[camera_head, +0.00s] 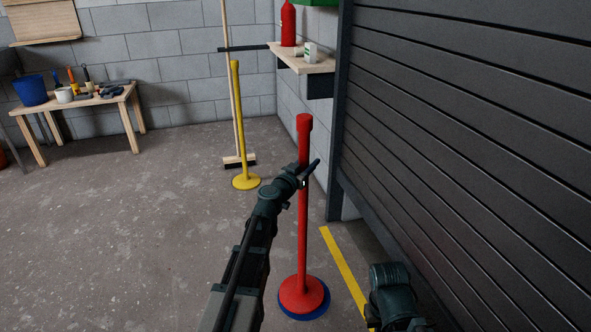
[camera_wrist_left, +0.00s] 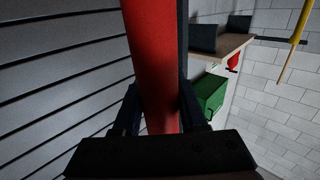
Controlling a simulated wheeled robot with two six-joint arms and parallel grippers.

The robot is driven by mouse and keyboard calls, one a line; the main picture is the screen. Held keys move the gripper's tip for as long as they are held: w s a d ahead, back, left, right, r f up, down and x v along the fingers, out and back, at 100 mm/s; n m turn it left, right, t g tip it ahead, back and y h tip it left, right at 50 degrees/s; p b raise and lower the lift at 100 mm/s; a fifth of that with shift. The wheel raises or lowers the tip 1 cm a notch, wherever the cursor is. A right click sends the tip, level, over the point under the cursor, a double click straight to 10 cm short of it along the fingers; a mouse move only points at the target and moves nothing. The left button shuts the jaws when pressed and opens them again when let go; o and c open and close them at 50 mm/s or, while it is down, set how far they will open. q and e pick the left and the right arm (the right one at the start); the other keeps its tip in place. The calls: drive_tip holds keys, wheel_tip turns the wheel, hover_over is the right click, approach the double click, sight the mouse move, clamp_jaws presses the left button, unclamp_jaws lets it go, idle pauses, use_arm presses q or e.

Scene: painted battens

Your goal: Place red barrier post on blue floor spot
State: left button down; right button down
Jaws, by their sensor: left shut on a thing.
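The red barrier post (camera_head: 303,235) stands upright, with its round base over the blue floor spot (camera_head: 308,317). A blue rim shows around the base, mostly at the front and right; the rest of the spot is hidden. I cannot tell whether the base touches the floor. My left gripper (camera_head: 303,178) is shut on the upper part of the post. In the left wrist view the red post (camera_wrist_left: 150,60) runs between the fingers. Part of my right arm shows at the lower right of the head view, but its gripper does not.
A dark slatted shutter (camera_head: 460,130) rises close on the right, beside a yellow floor line (camera_head: 345,268). A yellow post (camera_head: 238,130) and a broom (camera_head: 240,161) stand behind. A shelf (camera_head: 305,62) and a workbench (camera_head: 75,101) are farther back. The floor at left is clear.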

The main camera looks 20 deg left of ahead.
use_arm(q)
drive_tip(key=shift+w+d, duration=0.45)
drive_tip(key=shift+w, duration=0.3)
drive_tip(key=shift+f, duration=0.1)
wheel_tip(320, 180, down, 3)
drive_tip(key=b, duration=0.3)
drive_tip(key=shift+f+b, duration=0.2)
drive_tip(key=shift+b, duration=0.1)
drive_tip(key=shift+f, duration=0.15)
drive_tip(key=shift+c, duration=2.2)
unclamp_jaws()
drive_tip(key=shift+r, duration=0.2)
